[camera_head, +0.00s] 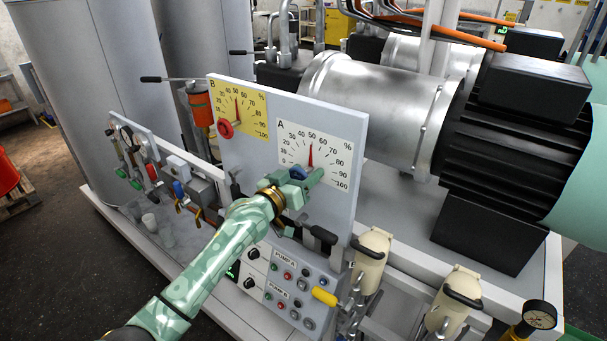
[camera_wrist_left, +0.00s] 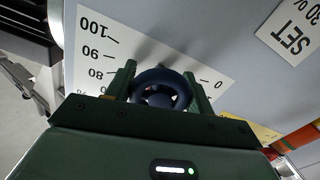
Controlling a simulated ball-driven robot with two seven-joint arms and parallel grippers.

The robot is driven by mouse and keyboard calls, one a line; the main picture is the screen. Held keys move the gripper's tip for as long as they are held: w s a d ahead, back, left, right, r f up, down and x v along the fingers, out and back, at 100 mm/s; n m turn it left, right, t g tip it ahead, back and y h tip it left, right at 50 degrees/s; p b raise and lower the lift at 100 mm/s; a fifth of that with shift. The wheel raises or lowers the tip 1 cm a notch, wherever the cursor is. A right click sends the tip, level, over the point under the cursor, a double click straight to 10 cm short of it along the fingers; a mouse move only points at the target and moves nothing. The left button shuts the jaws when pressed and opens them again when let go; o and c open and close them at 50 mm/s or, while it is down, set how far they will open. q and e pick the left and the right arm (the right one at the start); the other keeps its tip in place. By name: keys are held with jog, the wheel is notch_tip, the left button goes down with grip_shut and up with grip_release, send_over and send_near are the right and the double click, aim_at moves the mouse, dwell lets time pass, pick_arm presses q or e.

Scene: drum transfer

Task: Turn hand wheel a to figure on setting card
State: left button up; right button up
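Hand wheel a is a small dark blue ring (camera_wrist_left: 160,84) in the left wrist view, in front of white scale A (camera_wrist_left: 95,45). In the head view a little of the blue wheel (camera_head: 297,173) shows below scale A (camera_head: 332,160); my gripper hides most of it. The red pointer (camera_head: 311,156) on scale A stands at about 50. My left gripper (camera_head: 304,176) has its green fingers on either side of the wheel and looks shut on its rim. The setting card (camera_wrist_left: 290,30) reads SET and what looks like 30 %, partly cut off. My right gripper is not in view.
Yellow scale B (camera_head: 246,107) with a red hand wheel (camera_head: 226,129) is up and left on the same grey panel. A black lever handle (camera_head: 320,234) and a pump button panel (camera_head: 288,285) are just below my gripper. Cream canisters (camera_head: 372,258) stand to the lower right.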

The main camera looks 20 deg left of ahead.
pick_arm(q)
jog(key=shift+n, duration=0.3)
jog(key=shift+r+n+p, duration=0.15)
jog(key=shift+n+p, duration=0.95)
jog(key=shift+n, duration=0.1)
jog(key=n+p, duration=0.1)
jog(key=n, duration=0.2)
jog(key=shift+n+p, duration=0.3)
jog(key=shift+n, duration=0.6)
jog(key=o, duration=1)
